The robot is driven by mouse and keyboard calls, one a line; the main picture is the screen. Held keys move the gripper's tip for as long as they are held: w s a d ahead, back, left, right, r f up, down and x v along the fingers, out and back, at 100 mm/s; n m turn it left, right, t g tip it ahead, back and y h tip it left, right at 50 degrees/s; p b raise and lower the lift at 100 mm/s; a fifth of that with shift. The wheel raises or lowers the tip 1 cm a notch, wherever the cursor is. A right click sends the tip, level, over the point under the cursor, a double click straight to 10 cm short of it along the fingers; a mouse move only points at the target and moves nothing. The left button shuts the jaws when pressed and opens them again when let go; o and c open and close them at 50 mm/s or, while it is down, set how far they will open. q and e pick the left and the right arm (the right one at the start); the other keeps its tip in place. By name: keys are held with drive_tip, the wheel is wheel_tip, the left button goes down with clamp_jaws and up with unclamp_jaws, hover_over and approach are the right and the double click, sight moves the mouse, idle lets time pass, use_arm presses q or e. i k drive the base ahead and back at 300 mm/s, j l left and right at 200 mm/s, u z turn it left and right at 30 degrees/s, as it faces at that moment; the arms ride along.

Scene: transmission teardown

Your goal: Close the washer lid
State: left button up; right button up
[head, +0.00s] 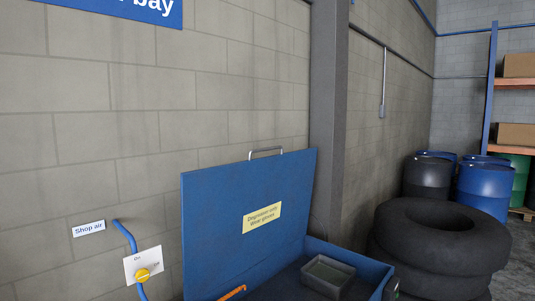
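The washer is a blue bin whose front right rim (381,284) shows at the bottom of the head view. Its blue lid (225,205) stands open and nearly upright, close to the grey block wall. The lid has a metal handle (265,150) on its top edge and a yellow label reading "Degreaser only, Wear gloves" (262,217). Inside the washer sits a small grey tray (328,274). An orange piece (232,292) shows at the bottom edge in front of the lid; I cannot tell what it is. Neither of my grippers is in view.
A blue air pipe (126,234) with a yellow valve knob (142,275) is on the wall left of the lid. A grey column (327,110) stands behind the lid's right edge. Stacked tyres (437,246) and several drums (483,187) stand to the right.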

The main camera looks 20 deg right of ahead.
sight(235, 216)
drive_tip(key=k+u, duration=0.3)
drive_tip(key=k+j+u, duration=0.1)
drive_tip(key=u, duration=0.2)
drive_tip(key=l+u, duration=0.1)
drive_tip(key=u, duration=0.35)
drive_tip(key=l+u, duration=0.1)
drive_tip(key=u, duration=0.35)
drive_tip(key=k+l+u, duration=0.1)
drive_tip(key=u, duration=0.35)
drive_tip(key=k+l, duration=0.1)
drive_tip(key=l, duration=0.35)
drive_tip(key=k+l, duration=0.1)
drive_tip(key=l, duration=0.3)
drive_tip(key=k+l, duration=0.1)
drive_tip(key=l, duration=0.35)
drive_tip(key=k+l, duration=0.1)
drive_tip(key=l, duration=0.3)
drive_tip(key=k+l, duration=0.1)
drive_tip(key=l, duration=0.35)
